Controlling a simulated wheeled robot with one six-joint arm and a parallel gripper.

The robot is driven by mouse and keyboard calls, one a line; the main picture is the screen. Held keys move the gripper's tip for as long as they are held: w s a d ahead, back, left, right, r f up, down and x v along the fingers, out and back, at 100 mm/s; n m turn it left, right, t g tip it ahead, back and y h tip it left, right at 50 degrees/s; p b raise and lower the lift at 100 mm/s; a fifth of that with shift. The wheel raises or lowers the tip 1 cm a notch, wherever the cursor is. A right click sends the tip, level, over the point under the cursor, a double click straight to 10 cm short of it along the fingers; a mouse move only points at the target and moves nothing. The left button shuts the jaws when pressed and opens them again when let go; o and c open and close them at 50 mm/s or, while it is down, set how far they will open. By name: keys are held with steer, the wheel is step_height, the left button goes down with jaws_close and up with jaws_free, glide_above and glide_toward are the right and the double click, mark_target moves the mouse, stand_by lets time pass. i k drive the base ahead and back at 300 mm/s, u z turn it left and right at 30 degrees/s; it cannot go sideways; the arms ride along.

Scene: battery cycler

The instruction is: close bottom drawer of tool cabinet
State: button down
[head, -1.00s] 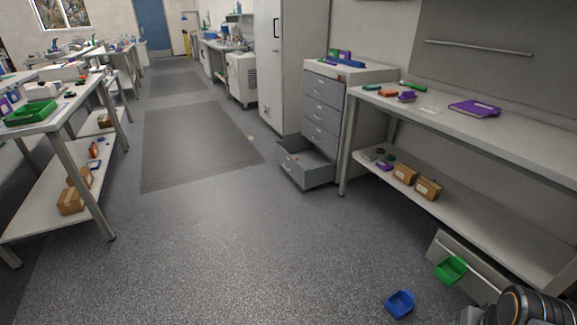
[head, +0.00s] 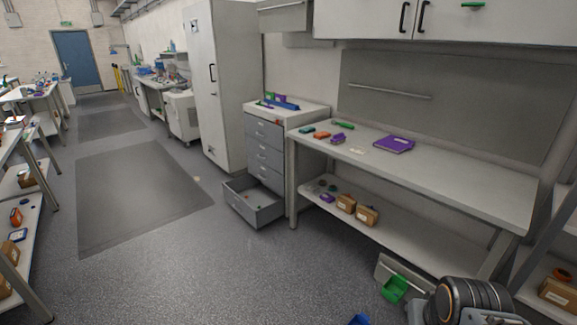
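The grey tool cabinet (head: 265,157) stands between a tall light cabinet and the workbench in the head view. Its bottom drawer (head: 256,210) is pulled out toward the front left, low over the floor. A few small items lie inside it. The drawers above it look shut. Part of my arm shows at the bottom right corner, well to the right of the drawer. My gripper is out of the picture.
The workbench (head: 440,180) with a lower shelf runs right of the cabinet. The floor (head: 190,270) before the drawer is clear. A tall cabinet (head: 215,90) stands left.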

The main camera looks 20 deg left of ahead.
mark_target(257, 195)
steer(key=u, duration=0.55)
steer(key=i, duration=1.55)
steer(key=u, duration=1.25)
steer(key=i, duration=2.95)
steer(key=u, duration=0.2)
